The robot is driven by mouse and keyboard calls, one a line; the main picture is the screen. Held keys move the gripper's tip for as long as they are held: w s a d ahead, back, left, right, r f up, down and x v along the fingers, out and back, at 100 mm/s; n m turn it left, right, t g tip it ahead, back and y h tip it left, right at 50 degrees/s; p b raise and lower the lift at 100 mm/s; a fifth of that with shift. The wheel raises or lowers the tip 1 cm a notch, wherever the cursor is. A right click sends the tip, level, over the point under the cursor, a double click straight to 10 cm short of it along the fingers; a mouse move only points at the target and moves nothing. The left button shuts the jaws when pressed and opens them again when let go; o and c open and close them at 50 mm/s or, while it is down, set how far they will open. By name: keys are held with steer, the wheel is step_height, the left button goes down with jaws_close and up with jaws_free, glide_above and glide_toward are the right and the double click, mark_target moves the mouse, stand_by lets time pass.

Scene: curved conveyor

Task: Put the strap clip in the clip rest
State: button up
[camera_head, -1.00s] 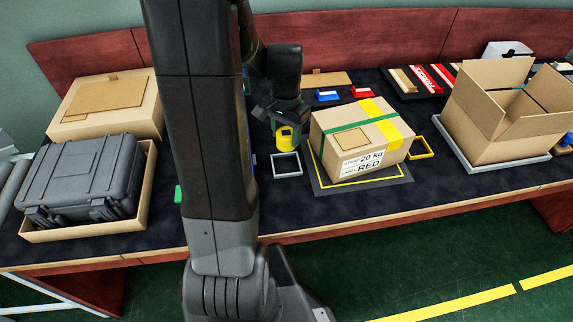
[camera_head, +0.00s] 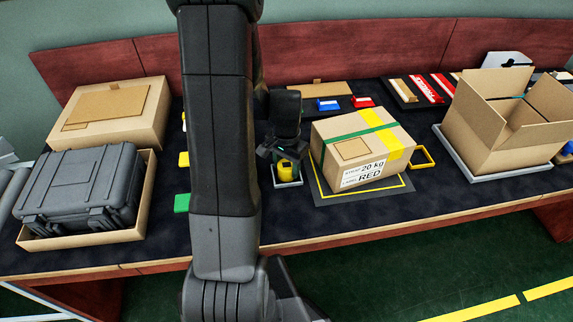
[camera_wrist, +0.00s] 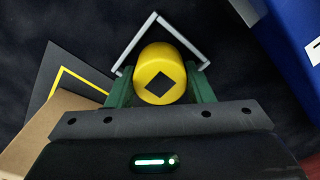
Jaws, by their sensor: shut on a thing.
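The strap clip appears to be the yellow round piece with a black diamond mark (camera_wrist: 160,62); it also shows in the head view (camera_head: 286,168). My gripper (camera_wrist: 160,88) is shut on it, one green finger on each side. In the head view my gripper (camera_head: 285,160) is low over the grey square frame, which looks like the clip rest (camera_head: 289,185). In the wrist view two sides of this frame (camera_wrist: 188,42) show beyond the clip; the rest is hidden. I cannot tell whether the clip touches the table.
A strapped carton (camera_head: 362,148) on a dark yellow-lined mat stands just right of my gripper. A yellow square frame (camera_head: 424,160) lies beyond it. A grey case (camera_head: 80,182) in a shallow box is at left. A green block (camera_head: 182,203) lies left of my arm.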

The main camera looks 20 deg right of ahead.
mark_target(286, 165)
steer(key=o, duration=1.1)
steer(key=shift+f, duration=0.1)
step_height(286, 165, up, 12)
steer(key=shift+r+p, duration=0.2)
steer(key=shift+p, duration=0.45)
step_height(286, 165, down, 13)
steer(key=shift+b, duration=0.8)
steer(key=shift+r+p, duration=0.4)
steer(key=shift+r, duration=1)
